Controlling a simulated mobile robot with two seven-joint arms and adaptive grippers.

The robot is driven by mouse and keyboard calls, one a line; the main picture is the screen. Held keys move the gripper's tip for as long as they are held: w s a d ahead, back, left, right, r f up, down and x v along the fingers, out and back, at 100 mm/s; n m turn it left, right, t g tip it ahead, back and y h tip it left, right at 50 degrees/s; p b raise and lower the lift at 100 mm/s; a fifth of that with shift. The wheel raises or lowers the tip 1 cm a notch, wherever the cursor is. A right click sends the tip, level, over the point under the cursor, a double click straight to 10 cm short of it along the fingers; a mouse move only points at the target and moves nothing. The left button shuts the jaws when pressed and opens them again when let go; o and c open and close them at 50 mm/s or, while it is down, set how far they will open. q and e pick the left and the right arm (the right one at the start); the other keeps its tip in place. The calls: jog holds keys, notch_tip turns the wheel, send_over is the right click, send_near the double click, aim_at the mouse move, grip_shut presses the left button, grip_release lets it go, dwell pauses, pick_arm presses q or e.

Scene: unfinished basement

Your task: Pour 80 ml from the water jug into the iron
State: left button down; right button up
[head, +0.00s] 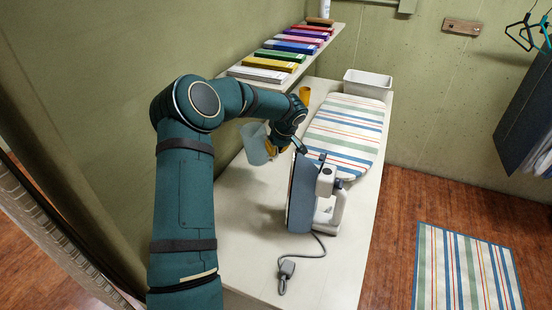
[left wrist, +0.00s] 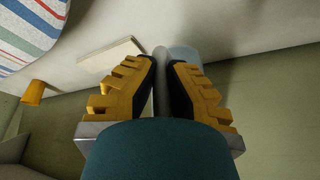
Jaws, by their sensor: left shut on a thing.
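The water jug (head: 255,145) is a pale blue translucent vessel, held above the bench left of the iron. My left gripper (head: 272,149) is shut on it, at what seems to be its handle. In the left wrist view, the yellow fingers (left wrist: 161,85) close around a grey upright part, with the pale jug (left wrist: 184,54) just beyond. The iron (head: 326,183) stands upright on its heel, its dark soleplate facing the jug. The jug and iron are apart. The jug's water level and the iron's fill opening cannot be made out. My right gripper is out of view.
The bench (head: 250,225) also bears a striped ironing board (head: 343,135), an orange cup (head: 304,95) and a white bin (head: 367,85). The iron's cord (head: 307,257) lies in front. The bench's front left is clear.

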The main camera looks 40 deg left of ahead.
pick_arm(q)
jog(key=shift+w+d+r, duration=0.1)
jog(key=shift+r, duration=0.5)
jog(key=w+d+r+n+g+p, duration=0.15)
jog(key=w+d+r+p, duration=0.3)
jog(key=d, duration=0.45)
jog(key=w+d+r+n+p, duration=0.3)
jog(key=w+d+p, duration=0.15)
jog(key=d, duration=0.55)
jog(key=d+r+h+p, duration=0.1)
jog(key=d+r+p, duration=0.2)
jog(key=d, duration=0.6)
jog(key=w+d+r+n+h+p, duration=0.1)
jog(key=d+r+p, duration=0.2)
jog(key=d+r, duration=0.4)
jog(key=shift+d+h, duration=0.4)
jog(key=shift+d, duration=1.15)
jog(key=shift+w+f, duration=0.1)
jog(key=shift+s+a+r+n+t+h+b, duration=0.25)
jog(key=shift+a+t+h+b, duration=0.25)
jog(key=shift+b, duration=0.85)
